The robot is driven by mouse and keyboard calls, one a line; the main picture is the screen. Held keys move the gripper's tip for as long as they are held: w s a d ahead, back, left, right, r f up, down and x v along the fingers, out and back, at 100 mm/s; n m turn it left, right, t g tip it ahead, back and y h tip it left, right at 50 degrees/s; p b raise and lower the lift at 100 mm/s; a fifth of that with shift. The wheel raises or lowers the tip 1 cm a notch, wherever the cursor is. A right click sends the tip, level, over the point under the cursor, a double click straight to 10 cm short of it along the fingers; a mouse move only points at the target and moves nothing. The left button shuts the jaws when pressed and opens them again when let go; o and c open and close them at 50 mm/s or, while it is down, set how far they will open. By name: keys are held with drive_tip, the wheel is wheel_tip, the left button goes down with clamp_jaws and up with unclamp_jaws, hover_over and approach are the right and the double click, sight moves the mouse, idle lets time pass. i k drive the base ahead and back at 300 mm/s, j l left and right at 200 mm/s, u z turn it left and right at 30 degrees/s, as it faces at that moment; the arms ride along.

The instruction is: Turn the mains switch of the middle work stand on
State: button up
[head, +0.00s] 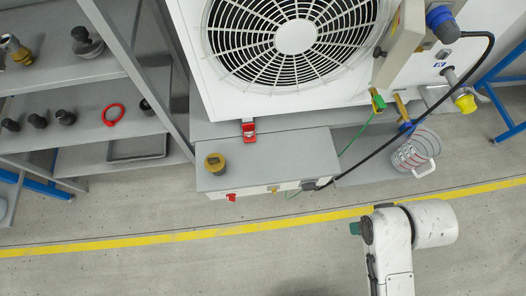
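A white unit with a large round fan grille (296,37) stands at the top middle. In front of it is a grey box (285,155). A red switch-like part (231,197) sits on the front face of the box at its left end. A second red part (248,130) with a pale marking is at the box's rear edge. I cannot tell which is the mains switch, nor whether it is on or off. White links of my arm show at the lower right, apart from the box. My gripper is not visible.
A yellow-brown round part (215,163) stands on the box. Green and black hoses run from its right end. A clear jug (414,150) stands to the right. Shelves (90,130) with fittings and a red ring (113,115) are left. Floor beyond the yellow line (190,234) is clear at left.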

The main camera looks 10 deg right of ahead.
sight(231, 197)
drive_tip(key=k+j, duration=0.3)
drive_tip(key=k, duration=0.15)
drive_tip(key=k+j, duration=0.25)
drive_tip(key=k, duration=0.2)
